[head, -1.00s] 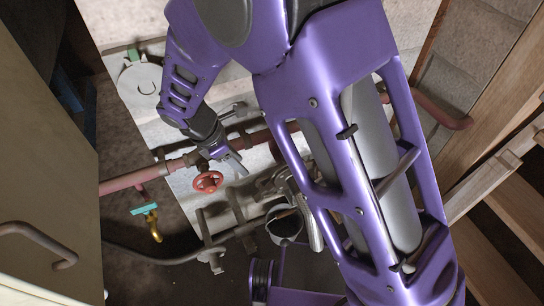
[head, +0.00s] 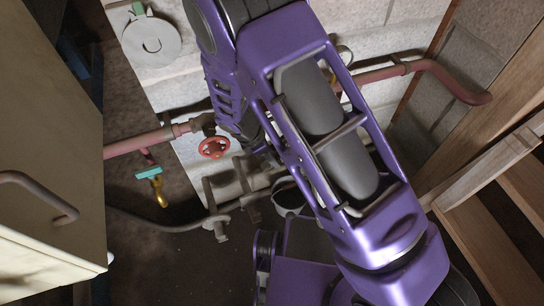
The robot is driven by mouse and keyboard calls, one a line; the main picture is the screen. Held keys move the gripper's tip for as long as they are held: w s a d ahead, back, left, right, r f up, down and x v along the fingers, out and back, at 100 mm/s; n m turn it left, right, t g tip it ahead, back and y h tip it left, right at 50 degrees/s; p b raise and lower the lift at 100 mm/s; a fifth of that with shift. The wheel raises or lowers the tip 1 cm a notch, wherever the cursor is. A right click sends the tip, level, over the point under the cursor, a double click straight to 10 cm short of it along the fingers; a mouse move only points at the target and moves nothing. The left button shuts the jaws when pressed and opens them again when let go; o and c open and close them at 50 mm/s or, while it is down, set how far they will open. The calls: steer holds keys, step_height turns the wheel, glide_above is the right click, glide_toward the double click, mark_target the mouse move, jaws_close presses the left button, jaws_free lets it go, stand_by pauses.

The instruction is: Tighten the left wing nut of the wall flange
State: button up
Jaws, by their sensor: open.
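I cannot make out the wall flange or its left wing nut for certain in the head view. My purple arm crosses the middle of the picture and covers part of the wall and pipework. My gripper is hidden behind the arm, so its fingertips do not show. A red handwheel (head: 214,147) sits just left of the arm, below the red pipe (head: 150,141). A grey round plate (head: 151,42) is on the wall at the upper left.
A cream cabinet (head: 45,170) with a handle stands at the left. A brass valve with a teal handle (head: 149,173) hangs below the pipe. Grey pipework (head: 215,222) runs low by the wall. Wooden steps (head: 490,180) fill the right side.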

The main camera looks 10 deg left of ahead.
steer(key=shift+w+d+f, duration=0.1)
steer(key=shift+f, duration=0.2)
jaws_close()
